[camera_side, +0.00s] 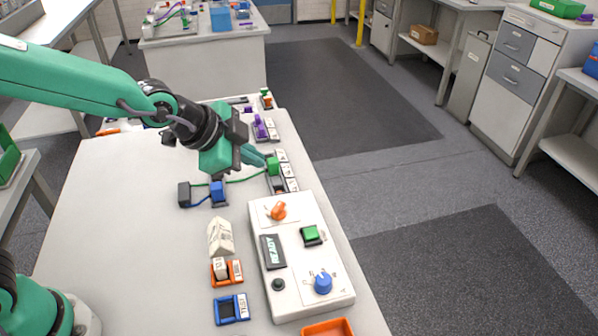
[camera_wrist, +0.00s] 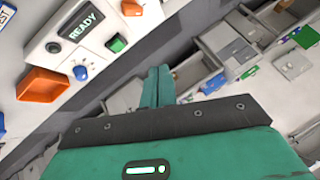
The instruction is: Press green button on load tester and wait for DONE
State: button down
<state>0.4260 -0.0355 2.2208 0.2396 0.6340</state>
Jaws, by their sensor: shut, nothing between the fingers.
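The load tester (camera_side: 293,292) is a white box at the front right of the bench. It has a raised square green button (camera_side: 311,233), a dark display (camera_side: 272,251) reading READY, an orange knob, a blue knob and a small dark button. The wrist view shows the green button (camera_wrist: 117,43) and the READY display (camera_wrist: 82,25) at the upper left. My gripper (camera_side: 262,160) is shut and empty, beyond the tester's far end and apart from the green button. Its closed fingers (camera_wrist: 158,86) show in the wrist view, to the lower right of the button.
A green block (camera_side: 272,166) stands in a row of labelled holders near my fingertips. A blue plug (camera_side: 217,193) with a cable, a white carton (camera_side: 220,236), an orange holder and a blue holder (camera_side: 231,309) lie left of the tester. An orange tray (camera_side: 328,328) is in front.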

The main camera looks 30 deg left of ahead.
aim_at(306, 234)
jog(key=w+d+f+m+h, duration=0.1)
jog(key=d+f+m, duration=0.3)
jog(key=d, duration=0.5)
jog(key=shift+w+d+f+h, duration=0.3)
jog(key=shift+w+d+f, duration=0.1)
jog(key=shift+w, duration=0.3)
jog(key=shift+f, duration=0.15)
jog(key=shift+a+f, duration=0.1)
jog(key=shift+f, duration=4.15)
jog(key=shift+s+f, duration=0.1)
jog(key=shift+f, duration=0.85)
jog(key=shift+r, duration=0.95)
jog(key=shift+r, duration=0.15)
